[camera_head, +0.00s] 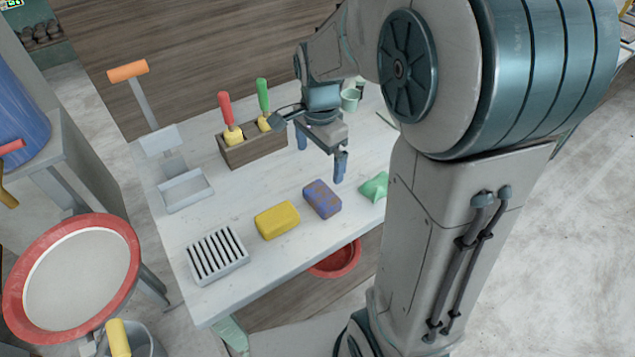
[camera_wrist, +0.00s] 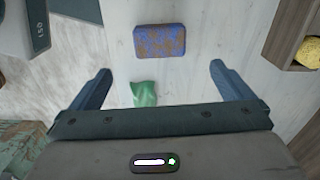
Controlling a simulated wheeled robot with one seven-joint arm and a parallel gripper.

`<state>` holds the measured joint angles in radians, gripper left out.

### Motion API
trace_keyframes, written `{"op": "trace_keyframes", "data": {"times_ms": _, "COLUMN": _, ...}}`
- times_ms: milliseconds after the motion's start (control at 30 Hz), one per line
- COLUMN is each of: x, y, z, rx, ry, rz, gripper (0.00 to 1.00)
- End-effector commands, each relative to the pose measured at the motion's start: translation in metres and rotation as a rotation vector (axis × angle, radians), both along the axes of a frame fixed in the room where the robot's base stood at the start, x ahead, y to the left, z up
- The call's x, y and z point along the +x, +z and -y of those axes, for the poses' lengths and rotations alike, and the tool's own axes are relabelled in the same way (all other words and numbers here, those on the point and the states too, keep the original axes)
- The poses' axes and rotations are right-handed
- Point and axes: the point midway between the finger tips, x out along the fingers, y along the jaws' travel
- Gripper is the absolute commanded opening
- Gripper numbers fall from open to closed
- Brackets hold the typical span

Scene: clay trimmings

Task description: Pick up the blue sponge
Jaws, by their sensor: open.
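The blue sponge (camera_head: 322,199) is a block mottled with brown patches. It lies on the white table between a yellow sponge (camera_head: 278,220) and a green crumpled piece (camera_head: 374,187). In the wrist view the blue sponge (camera_wrist: 160,41) lies ahead of my fingertips, roughly centred between them. My gripper (camera_head: 321,152) hangs above the table, behind the sponge in the head view, open and empty. Its two blue fingers stand wide apart in the wrist view (camera_wrist: 160,72). The green piece (camera_wrist: 144,94) shows between the fingers, below the sponge in that view.
A wooden box (camera_head: 254,148) with red- and green-handled tools stands left of my gripper. A grey slotted rack (camera_head: 216,256) and a grey tray (camera_head: 186,191) sit on the left of the table (camera_head: 220,212). A green cup (camera_head: 350,99) stands behind my gripper.

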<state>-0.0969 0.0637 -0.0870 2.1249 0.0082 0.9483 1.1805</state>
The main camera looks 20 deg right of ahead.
Motion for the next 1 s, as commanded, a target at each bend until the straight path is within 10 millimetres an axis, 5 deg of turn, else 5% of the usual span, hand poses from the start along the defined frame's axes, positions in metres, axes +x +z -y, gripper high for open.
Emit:
{"op": "trace_keyframes", "data": {"times_ms": 433, "x": 0.003, "y": -0.073, "z": 0.000, "rx": -0.002, "ry": -0.031, "rz": -0.010, "gripper": 1.00}}
{"op": "trace_keyframes", "data": {"times_ms": 1000, "x": 0.000, "y": -0.130, "z": 0.001, "rx": -0.001, "ry": -0.030, "rz": -0.009, "gripper": 1.00}}
